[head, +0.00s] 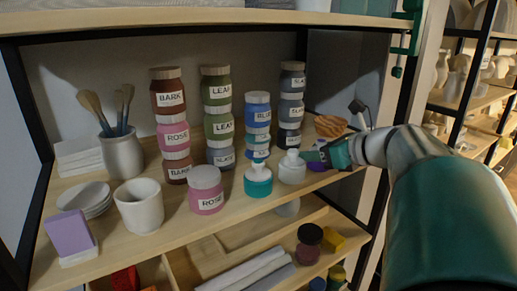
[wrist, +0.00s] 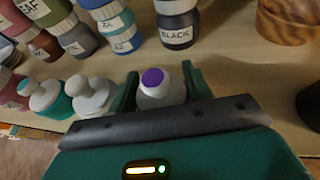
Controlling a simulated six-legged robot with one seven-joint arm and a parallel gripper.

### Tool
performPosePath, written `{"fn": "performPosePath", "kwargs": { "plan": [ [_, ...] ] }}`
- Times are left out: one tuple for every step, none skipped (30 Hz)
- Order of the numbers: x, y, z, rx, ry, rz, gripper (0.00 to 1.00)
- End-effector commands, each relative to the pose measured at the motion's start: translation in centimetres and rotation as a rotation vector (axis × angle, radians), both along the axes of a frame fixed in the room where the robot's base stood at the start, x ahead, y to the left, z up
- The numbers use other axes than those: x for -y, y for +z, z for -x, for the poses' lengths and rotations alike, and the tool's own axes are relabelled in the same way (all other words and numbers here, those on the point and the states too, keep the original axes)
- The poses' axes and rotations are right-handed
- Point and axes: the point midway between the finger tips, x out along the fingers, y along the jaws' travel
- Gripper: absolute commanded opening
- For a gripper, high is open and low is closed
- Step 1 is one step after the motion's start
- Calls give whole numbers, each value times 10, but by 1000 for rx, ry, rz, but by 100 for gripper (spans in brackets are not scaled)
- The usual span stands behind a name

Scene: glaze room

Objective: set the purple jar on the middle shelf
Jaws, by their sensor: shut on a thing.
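The purple jar shows in the wrist view as a pale, rounded piece with a purple round top (wrist: 153,77), between the two green fingers of my gripper (wrist: 161,90). My gripper is shut on it. In the head view my gripper (head: 322,158) is over the right part of the shelf board (head: 236,199) with the labelled jars. Only a small purple patch (head: 317,167) of the held jar shows there; the fingers hide the rest. I cannot tell whether the jar touches the board.
Close left of my gripper stand a white bottle (head: 291,168) and a teal-and-white bottle (head: 258,180). Stacked jars stand behind, including a BLACK jar (wrist: 177,22). A wooden vessel (head: 330,126) is at the back right. Bare board shows in front of it. A dark post (head: 377,215) bounds the right side.

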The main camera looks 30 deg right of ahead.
Motion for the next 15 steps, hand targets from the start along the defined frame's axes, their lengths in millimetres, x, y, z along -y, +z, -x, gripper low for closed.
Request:
{"fn": "performPosePath", "kwargs": {
  "plan": [
    [0, 1, 0, 1, -1, 1, 14],
    [0, 1, 0, 1, -1, 1, 14],
    [0, 0, 0, 1, -1, 0, 14],
    [0, 0, 0, 1, -1, 0, 14],
    [0, -1, 0, 1, 0, 0, 14],
    [0, -1, 0, 0, 0, 0, 57],
    [0, -1, 0, 0, 0, 0, 59],
    [0, -1, 0, 0, 0, 0, 59],
    [0, -1, 0, 0, 0, 0, 59],
    [0, -1, 0, 0, 0, 0, 59],
    [1, -1, 0, 0, 0, 0, 59],
    [0, -1, 0, 0, 0, 0, 59],
    [1, -1, 0, 0, 0, 0, 59],
    [1, -1, 0, 0, 0, 0, 59],
    [1, -1, 0, 0, 0, 0, 59]
  ]
}}
